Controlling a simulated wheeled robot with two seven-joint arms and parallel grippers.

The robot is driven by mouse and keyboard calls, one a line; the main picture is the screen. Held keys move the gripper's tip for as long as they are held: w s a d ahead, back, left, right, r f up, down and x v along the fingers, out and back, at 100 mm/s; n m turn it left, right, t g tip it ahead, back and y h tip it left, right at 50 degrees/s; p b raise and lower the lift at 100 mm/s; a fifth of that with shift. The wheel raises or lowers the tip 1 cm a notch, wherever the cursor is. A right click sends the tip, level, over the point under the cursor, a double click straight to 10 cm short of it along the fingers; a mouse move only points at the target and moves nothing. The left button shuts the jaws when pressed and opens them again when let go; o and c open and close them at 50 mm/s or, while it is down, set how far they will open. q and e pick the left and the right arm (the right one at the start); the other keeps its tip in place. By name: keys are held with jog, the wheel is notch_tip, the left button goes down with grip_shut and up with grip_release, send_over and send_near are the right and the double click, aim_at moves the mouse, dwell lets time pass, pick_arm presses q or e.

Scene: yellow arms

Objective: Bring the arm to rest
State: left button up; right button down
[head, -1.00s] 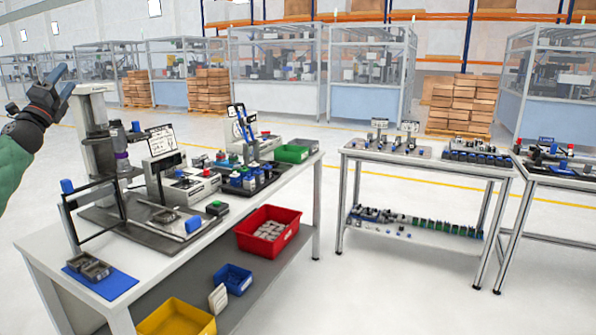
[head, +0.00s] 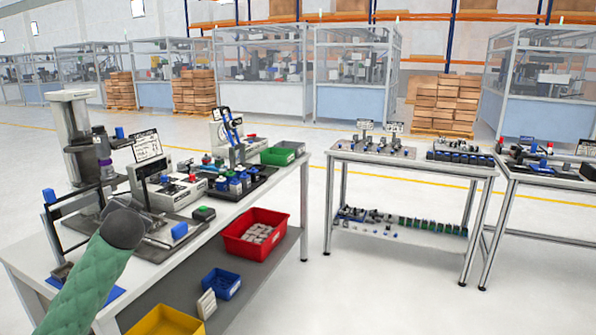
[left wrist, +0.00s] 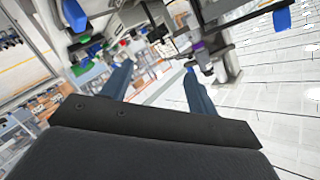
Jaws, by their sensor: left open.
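My left arm (head: 92,268) comes in from the lower left of the head view. Its green sleeve ends in a dark grey rounded joint (head: 123,226), seen in front of the near workbench (head: 190,262). The left gripper itself is not visible in the head view. In the left wrist view, my left gripper (left wrist: 158,88) shows two dark blue fingers spread apart. They hold nothing, and bench equipment shows beyond them at a tilted angle. My right gripper is in neither view.
A grey column machine (head: 76,125) and a black-framed fixture stand on the near bench. A red bin (head: 232,246), a blue bin (head: 219,284) and a yellow bin (head: 162,322) sit on its lower shelf. A second table (head: 410,168) stands to the right, with open floor between.

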pick_arm(q)
jog(key=s+d+f+g+h+p, duration=0.2)
jog(key=s+d+f+g+h, duration=0.35)
jog(key=s+d+f, duration=1.65)
jog(key=s+d+f+g+h+p, duration=0.1)
jog(key=s+d+f+g, duration=0.1)
jog(key=s+f, duration=0.3)
jog(key=s+d+f+g+h, duration=0.1)
jog(key=s+d+f, duration=0.3)
jog(key=s, duration=0.9)
jog(key=s+d+f+g+h+p, duration=0.1)
jog(key=s+d+f+g, duration=0.2)
jog(key=s+f, duration=0.5)
jog(key=shift+s+d+f+n+p, duration=0.15)
jog(key=shift+s+n+p, duration=0.2)
jog(key=shift+s, duration=0.4)
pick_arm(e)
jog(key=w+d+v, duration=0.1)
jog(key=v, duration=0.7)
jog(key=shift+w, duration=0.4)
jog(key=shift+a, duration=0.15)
